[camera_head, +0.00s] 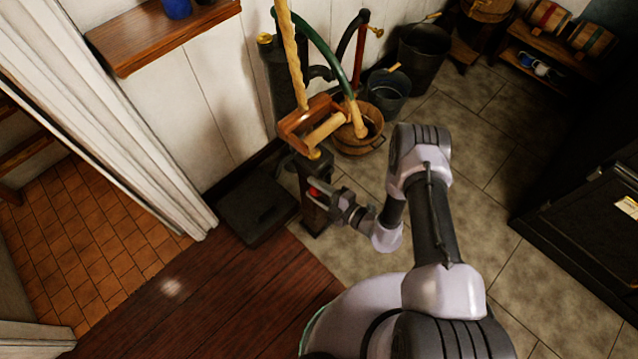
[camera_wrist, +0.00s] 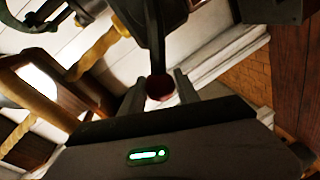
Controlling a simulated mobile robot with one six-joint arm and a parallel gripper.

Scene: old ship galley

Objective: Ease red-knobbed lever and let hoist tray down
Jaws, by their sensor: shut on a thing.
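The lever's red knob (camera_head: 314,191) shows at the left end of my gripper (camera_head: 325,196) in the head view. In the wrist view, the dark red knob (camera_wrist: 160,87) sits between the two fingers of my gripper (camera_wrist: 158,90), which is shut on it. A dark lever arm (camera_wrist: 160,35) runs up from the knob in the wrist view. The wooden frame (camera_head: 303,121) above the gripper, with a rope (camera_head: 291,50) rising from it, may be the hoist tray; I cannot tell for certain. My gripper hides part of the lever and its post.
A wooden bucket (camera_head: 350,146) stands behind the post, with dark metal buckets (camera_head: 388,95) further back. A dark flat box (camera_head: 252,208) lies left of the post. A wall shelf (camera_head: 160,38) is at upper left. Tiled floor (camera_head: 550,270) is clear at right.

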